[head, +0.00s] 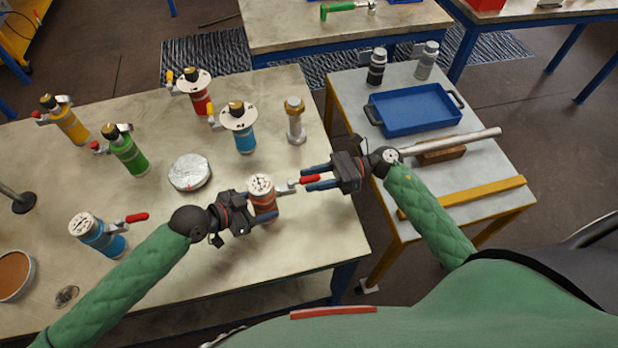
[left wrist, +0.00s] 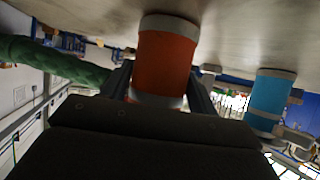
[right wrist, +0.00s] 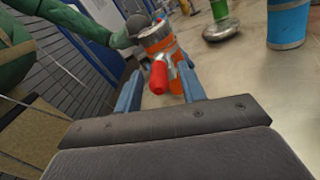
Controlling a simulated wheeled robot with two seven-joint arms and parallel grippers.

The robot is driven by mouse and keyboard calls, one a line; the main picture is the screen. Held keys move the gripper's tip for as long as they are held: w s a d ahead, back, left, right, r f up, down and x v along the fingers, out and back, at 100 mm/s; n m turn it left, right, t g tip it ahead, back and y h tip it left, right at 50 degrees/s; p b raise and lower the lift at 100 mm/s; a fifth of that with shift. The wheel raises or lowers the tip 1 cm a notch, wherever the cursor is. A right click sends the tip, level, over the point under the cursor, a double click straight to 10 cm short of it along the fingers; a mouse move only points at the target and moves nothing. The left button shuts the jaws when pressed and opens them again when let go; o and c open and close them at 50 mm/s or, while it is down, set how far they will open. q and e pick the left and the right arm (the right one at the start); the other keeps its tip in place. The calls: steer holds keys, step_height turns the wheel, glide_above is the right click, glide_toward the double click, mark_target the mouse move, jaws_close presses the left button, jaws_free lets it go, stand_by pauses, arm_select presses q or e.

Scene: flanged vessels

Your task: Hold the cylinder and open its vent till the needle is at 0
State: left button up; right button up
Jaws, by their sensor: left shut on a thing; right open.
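The orange cylinder (head: 263,205) stands upright near the front edge of the table. A round white gauge (head: 260,185) tops it; its needle is too small to read. A valve with a red lever (head: 304,181) sticks out to the right. My left gripper (head: 267,213) is shut on the cylinder's body, which fills the space between the fingers in the left wrist view (left wrist: 165,65). My right gripper (head: 309,178) is open, its fingertips close by the lever's end. In the right wrist view the red lever (right wrist: 158,77) shows between the open fingers.
Blue (head: 97,236), green (head: 127,152) and yellow (head: 66,122) vessels stand to the left. A flanged blue vessel (head: 243,135), a red one (head: 199,99) and a silver fitting (head: 295,122) stand behind. A foil-like disc (head: 189,172) lies nearby. The side table holds a blue tray (head: 414,108).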

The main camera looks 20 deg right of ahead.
steer(key=shift+a, duration=0.7)
steer(key=shift+c, duration=0.4)
jaws_close()
